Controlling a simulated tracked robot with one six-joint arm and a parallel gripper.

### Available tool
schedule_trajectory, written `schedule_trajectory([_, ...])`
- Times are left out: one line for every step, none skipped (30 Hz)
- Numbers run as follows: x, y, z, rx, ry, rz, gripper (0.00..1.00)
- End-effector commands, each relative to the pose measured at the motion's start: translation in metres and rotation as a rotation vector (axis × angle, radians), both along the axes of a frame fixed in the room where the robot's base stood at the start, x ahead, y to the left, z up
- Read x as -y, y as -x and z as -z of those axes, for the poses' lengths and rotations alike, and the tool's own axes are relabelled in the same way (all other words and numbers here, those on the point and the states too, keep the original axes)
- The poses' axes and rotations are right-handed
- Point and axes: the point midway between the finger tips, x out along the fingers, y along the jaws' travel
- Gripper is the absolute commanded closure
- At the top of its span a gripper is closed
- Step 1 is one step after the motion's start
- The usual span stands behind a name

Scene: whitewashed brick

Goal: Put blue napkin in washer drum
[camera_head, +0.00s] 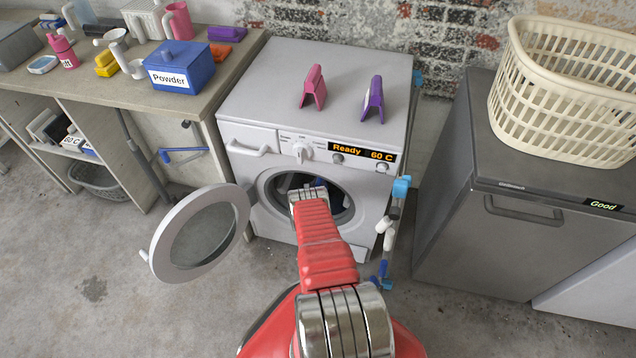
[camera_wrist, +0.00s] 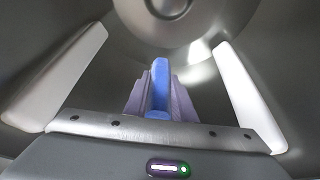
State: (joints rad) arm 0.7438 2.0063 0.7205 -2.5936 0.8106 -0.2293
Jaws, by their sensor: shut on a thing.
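The washer (camera_head: 262,150) stands at the back centre, its round door (camera_head: 243,212) swung open to the left. My red arm reaches through the door opening, and its end hides part of the drum (camera_head: 345,207). In the wrist view, my gripper (camera_wrist: 159,85) is inside the metal drum (camera_wrist: 255,80). Its grey-purple jaws are shut on a blue strip, the blue napkin (camera_wrist: 160,88), held upright between them. The drum's back wall, with a round shiny centre, lies ahead of it. The napkin's lower end is hidden by the jaws and the gripper body.
Pale ribs (camera_wrist: 55,75) flank my gripper left and right. A cream basket (camera_head: 565,95) sits on the grey appliance at right. A blue powder box (camera_head: 180,68) stands on the left counter.

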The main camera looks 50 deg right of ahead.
Motion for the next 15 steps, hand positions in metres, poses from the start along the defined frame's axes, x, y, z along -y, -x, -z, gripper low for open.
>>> schedule_trajectory([-0.0002, 0.0004, 0.0043, 0.001, 0.001, 0.000, 1.00])
schedule_trajectory([0.0001, 0.0002, 0.0056, 0.002, 0.001, 0.000, 1.00])
schedule_trajectory([-0.0002, 0.0004, 0.0082, 0.001, 0.001, 0.000, 1.00])
schedule_trajectory([-0.0001, 0.0004, 0.0096, 0.001, 0.001, 0.000, 1.00])
schedule_trajectory([-0.0002, 0.0004, 0.0108, 0.001, -0.001, -0.001, 1.00])
schedule_trajectory([-0.0001, 0.0000, 0.0118, 0.001, -0.001, -0.001, 1.00])
schedule_trajectory([-0.0001, 0.0002, 0.0125, 0.000, 0.000, -0.001, 1.00])
schedule_trajectory([-0.0004, 0.0004, 0.0127, 0.000, -0.001, -0.002, 1.00])
schedule_trajectory([-0.0004, 0.0005, 0.0126, 0.001, -0.003, -0.001, 1.00])
schedule_trajectory([-0.0005, 0.0007, 0.0125, 0.001, -0.003, -0.001, 1.00])
schedule_trajectory([-0.0005, 0.0006, 0.0124, 0.000, -0.003, -0.001, 1.00])
schedule_trajectory([-0.0005, 0.0007, 0.0122, 0.000, -0.003, -0.001, 1.00])
schedule_trajectory([-0.0006, 0.0008, 0.0122, 0.000, -0.003, -0.001, 1.00])
schedule_trajectory([-0.0006, 0.0008, 0.0122, 0.000, -0.003, -0.001, 1.00])
schedule_trajectory([-0.0006, 0.0008, 0.0122, 0.000, -0.003, -0.001, 1.00])
